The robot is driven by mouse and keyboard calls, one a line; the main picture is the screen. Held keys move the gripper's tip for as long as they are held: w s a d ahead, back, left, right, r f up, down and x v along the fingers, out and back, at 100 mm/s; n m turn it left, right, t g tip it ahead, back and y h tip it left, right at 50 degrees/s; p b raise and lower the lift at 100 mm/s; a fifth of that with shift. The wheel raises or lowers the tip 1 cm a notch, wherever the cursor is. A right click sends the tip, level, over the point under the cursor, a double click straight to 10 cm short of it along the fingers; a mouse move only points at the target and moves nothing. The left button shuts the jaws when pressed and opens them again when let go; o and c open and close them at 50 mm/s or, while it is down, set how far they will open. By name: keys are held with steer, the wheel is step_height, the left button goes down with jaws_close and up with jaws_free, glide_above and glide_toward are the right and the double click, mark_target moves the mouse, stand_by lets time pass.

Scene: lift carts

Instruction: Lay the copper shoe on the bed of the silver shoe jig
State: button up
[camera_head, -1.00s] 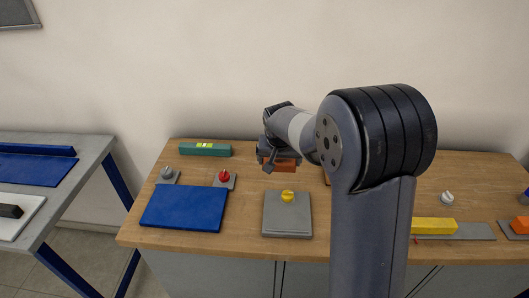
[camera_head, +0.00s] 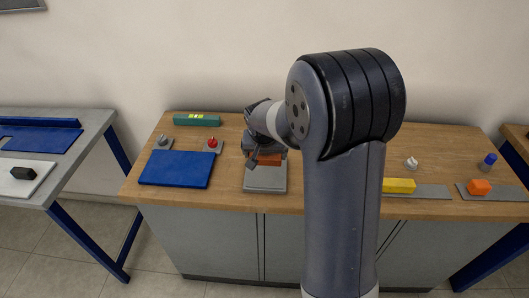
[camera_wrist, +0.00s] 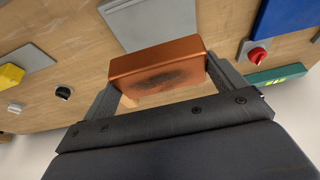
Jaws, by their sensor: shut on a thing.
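The copper shoe (camera_wrist: 157,58) is an orange-brown block with a dark smudge on its near face. My gripper (camera_wrist: 160,75) is shut on it, a finger at each end. In the head view the copper shoe (camera_head: 269,159) and my gripper (camera_head: 264,151) hang over the back part of a grey plate (camera_head: 265,181). This plate looks like the silver shoe jig. It shows beyond the copper shoe in the wrist view (camera_wrist: 150,22). The shoe seems held above the plate; I cannot see any contact. The plate's yellow knob is hidden.
A blue plate (camera_head: 176,168) lies left of the grey plate, with a red knob (camera_head: 212,142) and a green level (camera_head: 197,120) behind it. A yellow block (camera_head: 398,185) and an orange piece (camera_head: 479,187) lie on grey strips at right. My arm hides the middle.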

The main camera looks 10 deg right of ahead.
steer(key=shift+w+r, duration=0.1)
steer(key=b, duration=0.7)
glide_above(265, 177)
steer(key=s, duration=0.1)
step_height(265, 177, down, 8)
steer(key=shift+a+r, duration=0.1)
steer(key=shift+a, duration=0.05)
steer(key=shift+s+f+b, duration=0.1)
steer(key=shift+f+b, duration=0.45)
steer(key=shift+b, duration=0.15)
stand_by(0.4)
steer(key=o, duration=1.7)
steer(key=shift+c, duration=0.2)
steer(key=shift+o, duration=0.4)
steer(key=shift+s+f, duration=0.15)
steer(key=v, duration=1.1)
